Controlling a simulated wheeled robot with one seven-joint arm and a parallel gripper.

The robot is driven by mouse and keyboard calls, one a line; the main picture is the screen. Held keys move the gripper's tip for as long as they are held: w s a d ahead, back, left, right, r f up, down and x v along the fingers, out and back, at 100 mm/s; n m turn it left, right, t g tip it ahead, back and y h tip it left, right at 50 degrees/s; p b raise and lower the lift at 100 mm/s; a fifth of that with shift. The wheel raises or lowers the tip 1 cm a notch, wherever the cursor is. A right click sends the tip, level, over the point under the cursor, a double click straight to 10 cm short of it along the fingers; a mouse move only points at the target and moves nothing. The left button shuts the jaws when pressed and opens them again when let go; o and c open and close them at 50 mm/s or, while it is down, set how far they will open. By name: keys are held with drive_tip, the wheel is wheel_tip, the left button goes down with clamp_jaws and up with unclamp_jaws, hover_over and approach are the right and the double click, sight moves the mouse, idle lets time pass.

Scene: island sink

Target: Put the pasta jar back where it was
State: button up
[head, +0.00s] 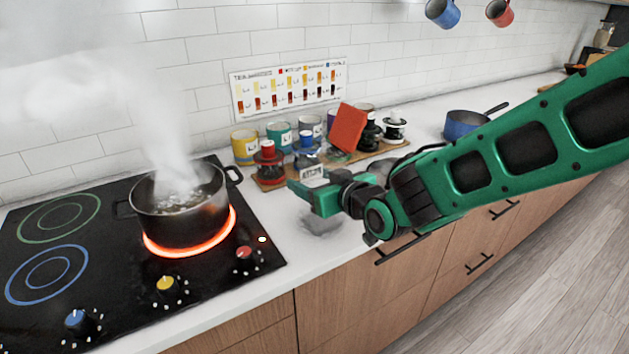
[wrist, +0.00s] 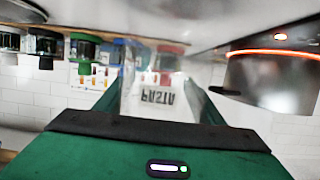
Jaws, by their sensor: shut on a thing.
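The pasta jar (wrist: 160,95) is clear, with a white label reading PASTA upside down in the wrist view. In the head view its pale label (head: 313,173) shows just past my gripper (head: 306,193). My gripper is shut on the jar above the white counter, in front of the wooden board (head: 271,186) with the jars. The fingers and much of the jar are hidden in the head view. I cannot make out the jar's contents.
A steaming pot (head: 182,212) stands on a glowing burner of the black stove (head: 50,285) at left. Jars and mugs, including a red-lidded jar (head: 268,160), crowd the board, with a tilted red block (head: 348,127) among them. A blue pan (head: 465,124) stands further right.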

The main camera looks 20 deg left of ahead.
drive_tip(key=o, duration=1.5)
drive_tip(key=shift+o, duration=0.2)
drive_tip(key=shift+d+r, duration=0.15)
drive_tip(key=v, duration=1.1)
drive_tip(key=shift+s+d, duration=0.2)
drive_tip(key=shift+s, duration=0.05)
drive_tip(key=shift+d, duration=0.1)
